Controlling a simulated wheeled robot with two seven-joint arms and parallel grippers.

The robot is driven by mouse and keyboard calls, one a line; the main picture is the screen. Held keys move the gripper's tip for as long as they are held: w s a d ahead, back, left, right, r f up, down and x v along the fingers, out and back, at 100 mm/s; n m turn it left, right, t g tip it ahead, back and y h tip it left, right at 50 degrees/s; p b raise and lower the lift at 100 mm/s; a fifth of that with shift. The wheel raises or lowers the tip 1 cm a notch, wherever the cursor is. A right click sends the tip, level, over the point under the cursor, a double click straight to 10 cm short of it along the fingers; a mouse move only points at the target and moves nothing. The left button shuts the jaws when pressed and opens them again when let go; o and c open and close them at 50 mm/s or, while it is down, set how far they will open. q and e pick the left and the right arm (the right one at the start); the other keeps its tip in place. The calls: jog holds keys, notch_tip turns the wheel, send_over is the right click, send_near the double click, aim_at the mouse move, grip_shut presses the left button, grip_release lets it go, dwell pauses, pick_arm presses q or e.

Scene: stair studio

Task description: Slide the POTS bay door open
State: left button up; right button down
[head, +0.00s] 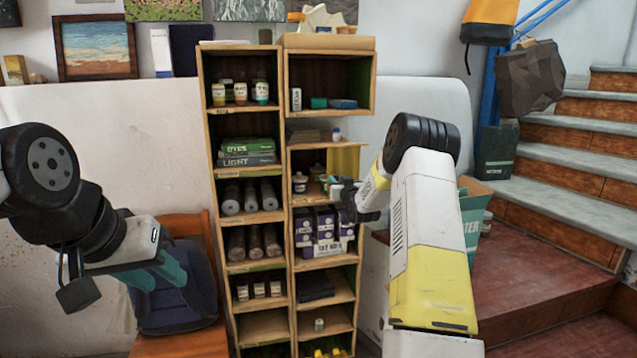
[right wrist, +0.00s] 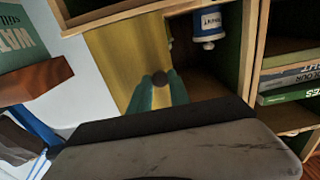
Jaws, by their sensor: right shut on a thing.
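The POTS bay door is a plain yellow-tan panel (head: 346,160) at the right part of a middle bay in the right-hand shelf column. It also fills the middle of the right wrist view (right wrist: 135,50). The left part of that bay is uncovered, and a white jar (head: 300,183) shows inside. My right gripper (head: 342,190) is at the door's lower edge. In the right wrist view its teal fingertips (right wrist: 162,88) are shut around a small dark knob (right wrist: 166,77) on the door. My left gripper (head: 158,275) is empty at the left, apart from the shelf, its teal fingers apart.
The tall wooden shelf (head: 281,130) holds bottles, books, rolls and purple boxes (head: 318,232). A chair with a dark blue backpack (head: 176,292) stands near my left gripper. A teal carton (head: 473,212) and stairs (head: 575,165) are at the right.

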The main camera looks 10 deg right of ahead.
send_near(356, 174)
jog(key=w, duration=0.5)
jog(key=shift+w+f, duration=0.1)
jog(key=c, duration=1.2)
grip_release()
jog(key=shift+c, duration=0.2)
jog(key=s, duration=0.7)
jog(key=shift+s, duration=0.4)
